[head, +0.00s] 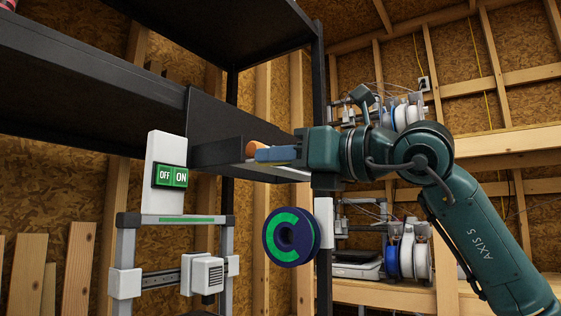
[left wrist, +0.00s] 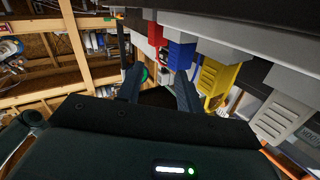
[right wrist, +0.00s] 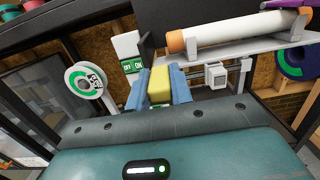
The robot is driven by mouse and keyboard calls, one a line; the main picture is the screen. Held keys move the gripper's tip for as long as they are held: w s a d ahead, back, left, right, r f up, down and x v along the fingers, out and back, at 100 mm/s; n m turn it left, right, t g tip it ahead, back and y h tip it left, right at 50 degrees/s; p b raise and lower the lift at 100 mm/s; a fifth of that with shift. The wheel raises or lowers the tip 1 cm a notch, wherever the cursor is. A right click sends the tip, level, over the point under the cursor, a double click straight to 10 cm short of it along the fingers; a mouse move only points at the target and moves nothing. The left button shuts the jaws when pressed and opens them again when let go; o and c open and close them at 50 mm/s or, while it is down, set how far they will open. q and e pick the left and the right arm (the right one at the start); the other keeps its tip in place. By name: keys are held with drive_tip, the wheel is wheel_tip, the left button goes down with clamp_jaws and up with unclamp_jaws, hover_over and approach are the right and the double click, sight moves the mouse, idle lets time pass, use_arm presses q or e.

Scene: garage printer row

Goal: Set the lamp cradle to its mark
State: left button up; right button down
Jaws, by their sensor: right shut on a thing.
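The likely lamp cradle (right wrist: 222,62) is a pale grey support bearing a white tube with orange ends (right wrist: 225,32), in the right wrist view. In the head view its pale edge (head: 280,172) and an orange tube end (head: 258,146) show by the dark shelf. My right gripper (head: 275,154) is level with it, its blue fingers shut on a yellow block (right wrist: 160,84). Whether the block joins the cradle I cannot tell. No mark for the cradle is clearly visible. My left gripper (left wrist: 158,92) is open with nothing seen between its fingers; the head view does not show it.
A dark shelf (head: 80,85) runs overhead on the left. Below stands a printer frame (head: 175,222) with a green OFF/ON switch (head: 171,176). A dark spool with a green arc (head: 290,236) hangs below my right gripper.

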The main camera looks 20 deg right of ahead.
idle(0.3)
drive_tip(key=c, duration=1.2)
unclamp_jaws()
drive_tip(key=shift+c, duration=0.2)
drive_tip(key=v, duration=1.3)
drive_tip(key=shift+d, duration=0.1)
